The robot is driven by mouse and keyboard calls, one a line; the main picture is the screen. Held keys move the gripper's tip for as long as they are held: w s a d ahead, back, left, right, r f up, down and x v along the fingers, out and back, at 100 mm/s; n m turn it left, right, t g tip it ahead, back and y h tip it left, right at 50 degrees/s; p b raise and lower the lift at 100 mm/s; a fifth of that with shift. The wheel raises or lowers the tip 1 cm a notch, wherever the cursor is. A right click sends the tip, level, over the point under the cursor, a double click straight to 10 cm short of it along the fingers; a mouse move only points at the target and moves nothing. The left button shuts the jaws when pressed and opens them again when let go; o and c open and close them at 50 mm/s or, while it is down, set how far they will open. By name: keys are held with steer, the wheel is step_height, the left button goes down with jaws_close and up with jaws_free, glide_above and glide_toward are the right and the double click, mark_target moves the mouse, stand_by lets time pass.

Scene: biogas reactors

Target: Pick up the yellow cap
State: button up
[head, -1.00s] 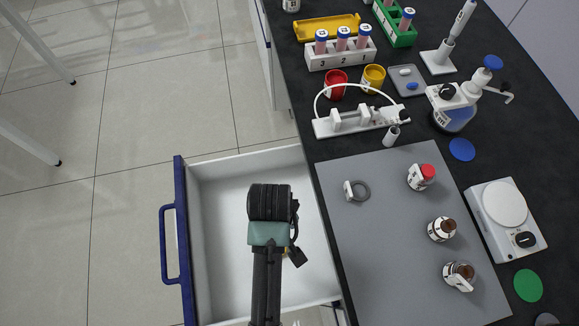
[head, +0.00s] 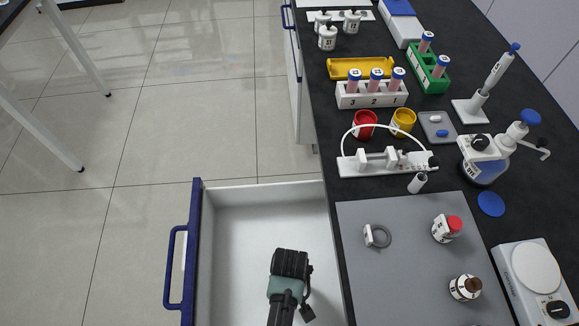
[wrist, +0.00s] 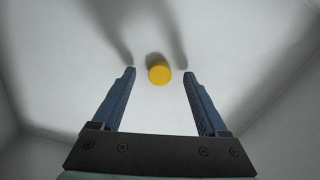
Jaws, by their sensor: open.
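The yellow cap (wrist: 159,74) lies on the white floor of the open drawer (head: 257,200). In the wrist view it sits between and slightly beyond the tips of my gripper (wrist: 160,72), with space on both sides. My gripper is open and empty, with one finger left and one finger right of the cap. In the head view my arm's end (head: 289,275) is over the drawer, and the cap cannot be seen there.
The drawer's blue front and handle (head: 176,268) are on the left, and the black bench is on the right. A grey mat (head: 400,270) holds a ring and bottles. A red cup (head: 364,124) and a yellow cup (head: 403,121) stand farther back.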

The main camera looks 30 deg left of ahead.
steer(key=shift+f, duration=0.45)
jaws_close()
